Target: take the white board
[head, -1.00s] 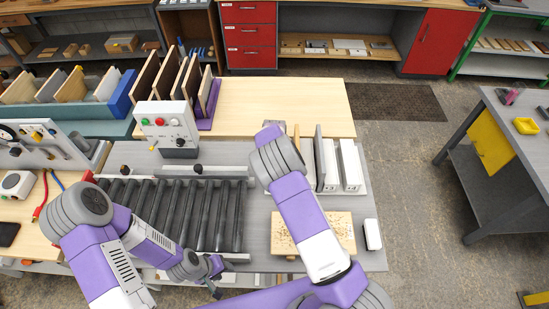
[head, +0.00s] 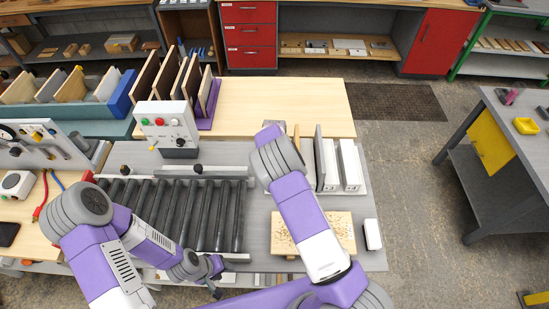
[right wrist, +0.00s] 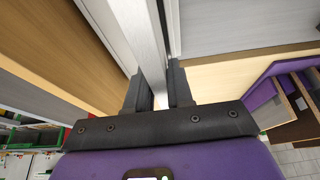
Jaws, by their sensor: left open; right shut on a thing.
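In the right wrist view my right gripper (right wrist: 160,90) is shut on the white board (right wrist: 147,45), with one dark finger on each side of its edge. The board looks pale grey-white and runs upward out of that picture. In the head view my right arm covers the right gripper and its grip. White boards (head: 351,166) stand upright in a row right of that arm, beside a dark grey board (head: 319,160). My left gripper (head: 216,280) is open and empty at the front of the roller conveyor.
The roller conveyor (head: 205,215) lies left of my right arm. A control box (head: 166,127) stands behind it. A speckled wooden board (head: 340,229) and a small white block (head: 372,234) lie at the bench's front right. Upright boards in a purple rack (head: 208,120) stand at the back.

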